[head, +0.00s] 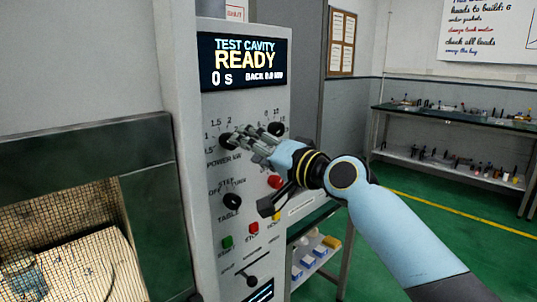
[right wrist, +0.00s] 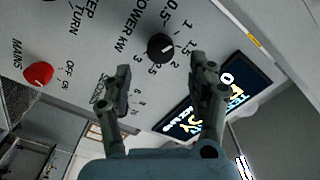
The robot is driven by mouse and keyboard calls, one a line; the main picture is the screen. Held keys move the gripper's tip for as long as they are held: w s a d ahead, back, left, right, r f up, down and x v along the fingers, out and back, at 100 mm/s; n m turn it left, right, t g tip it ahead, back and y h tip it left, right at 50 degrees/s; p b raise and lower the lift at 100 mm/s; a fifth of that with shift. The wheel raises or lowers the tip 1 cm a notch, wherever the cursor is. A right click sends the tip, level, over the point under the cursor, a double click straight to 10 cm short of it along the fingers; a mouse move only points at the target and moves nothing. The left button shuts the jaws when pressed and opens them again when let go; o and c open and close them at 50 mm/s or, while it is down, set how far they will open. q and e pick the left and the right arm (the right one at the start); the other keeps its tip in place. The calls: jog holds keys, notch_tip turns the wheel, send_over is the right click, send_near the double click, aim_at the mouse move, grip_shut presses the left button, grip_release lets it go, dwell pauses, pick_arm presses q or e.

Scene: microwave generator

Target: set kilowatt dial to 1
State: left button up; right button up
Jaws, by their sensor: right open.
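The kilowatt dial is a round black knob (head: 228,141) on the grey front panel, above the words "POWER kW" in the head view. In the right wrist view the knob (right wrist: 160,47) lies ahead of the jaws, with figures from 0.5 to 3 around it. I cannot read its pointer surely. My right gripper (head: 247,143) reaches in from the right, its fingertips close to the dial's right side. In the right wrist view the gripper (right wrist: 162,76) is open and empty, with the dial beyond the gap between its fingers. My left gripper is not in view.
The display (head: 244,62) reads "TEST CAVITY READY". A second black dial (head: 276,128) is right of my fingers. Below are the step/turn table knob (head: 232,201), a red mains knob (right wrist: 38,73) and green (head: 227,242) and red (head: 252,228) buttons. A mesh-fronted cavity (head: 60,235) is left.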

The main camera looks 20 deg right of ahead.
jog(key=v, duration=0.5)
jog(key=shift+s+d, duration=0.15)
jog(key=shift+s, duration=0.2)
